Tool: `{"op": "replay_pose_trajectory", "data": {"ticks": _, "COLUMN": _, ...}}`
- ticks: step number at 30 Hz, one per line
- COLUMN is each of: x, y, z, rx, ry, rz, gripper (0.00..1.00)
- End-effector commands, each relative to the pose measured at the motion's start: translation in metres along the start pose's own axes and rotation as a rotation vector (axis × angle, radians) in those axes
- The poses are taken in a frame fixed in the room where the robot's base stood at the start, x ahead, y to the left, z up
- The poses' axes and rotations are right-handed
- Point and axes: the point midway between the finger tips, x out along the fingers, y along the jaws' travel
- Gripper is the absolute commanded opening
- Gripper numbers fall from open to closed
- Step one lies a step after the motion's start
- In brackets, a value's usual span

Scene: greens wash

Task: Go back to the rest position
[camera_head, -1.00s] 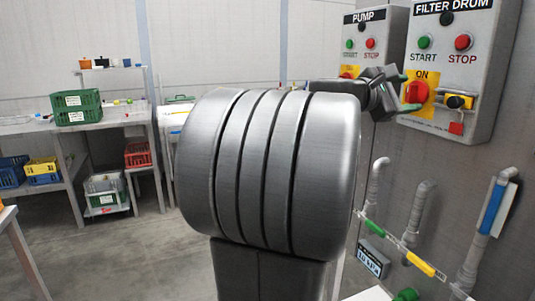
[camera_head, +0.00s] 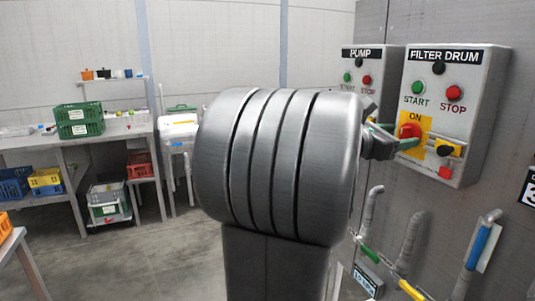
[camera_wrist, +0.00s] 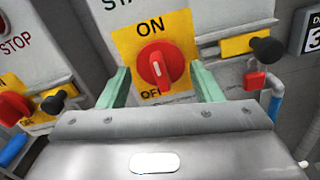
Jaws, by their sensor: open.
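My gripper (camera_wrist: 162,88) is open, its two green fingers apart in the wrist view. Between and beyond them is the red rotary switch (camera_wrist: 160,66) on its yellow ON/OFF plate, with its pointer upright. I cannot tell whether the fingers touch it. In the head view my gripper (camera_head: 396,143) is at the filter drum box (camera_head: 470,120), over part of the red switch (camera_head: 409,131). My large grey arm link hides much of the middle of the head view.
The pump box (camera_head: 367,68) is left of the filter drum box. A padlock (camera_wrist: 255,80) hangs right of the switch. Pipes with a blue handle (camera_head: 478,247) are below. A bench with a green crate (camera_head: 78,121) is far left, with open floor before it.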

Motion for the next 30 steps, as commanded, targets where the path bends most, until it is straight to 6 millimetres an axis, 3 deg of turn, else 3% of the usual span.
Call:
{"op": "replay_pose_trajectory", "data": {"ticks": 12, "x": 0.000, "y": 0.001, "z": 0.001, "rx": -0.153, "ry": 0.000, "rz": 0.000, "gripper": 0.59}}
{"op": "replay_pose_trajectory", "data": {"ticks": 30, "x": -0.004, "y": 0.000, "z": -0.010, "rx": -0.148, "ry": 0.021, "rz": 0.007, "gripper": 0.59}}
